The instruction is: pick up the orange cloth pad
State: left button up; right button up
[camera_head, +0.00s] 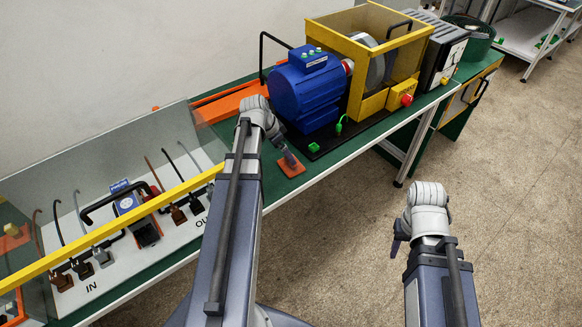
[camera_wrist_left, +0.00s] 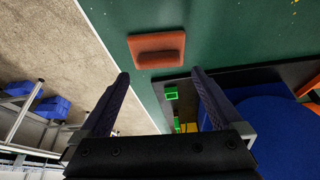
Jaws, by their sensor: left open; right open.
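The orange cloth pad (camera_head: 292,168) lies flat on the green bench top (camera_head: 277,190), near its front edge. A raised strip runs along its middle. My left gripper (camera_head: 288,157) is just above it in the head view. In the left wrist view, the pad (camera_wrist_left: 157,50) lies beyond the two spread fingertips of my left gripper (camera_wrist_left: 161,74), with nothing between them. My right gripper (camera_head: 397,246) hangs over the floor at the right, away from the bench; it appears empty.
A blue motor (camera_head: 305,90) and a yellow-framed guard (camera_head: 400,50) stand on a black plate behind the pad. A green block (camera_head: 314,147) is close by. A clear-walled panel with a yellow rail (camera_head: 120,222) is at the left. The floor (camera_head: 360,235) is open.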

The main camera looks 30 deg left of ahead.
pick_arm(q)
jog(key=shift+b+x, duration=2.45)
jog(key=shift+x, duration=0.2)
jog(key=shift+d, duration=0.15)
jog(key=shift+r, duration=0.1)
jog(key=c, duration=1.1)
notch_tip(320, 180, up, 10)
jog(key=p, duration=1)
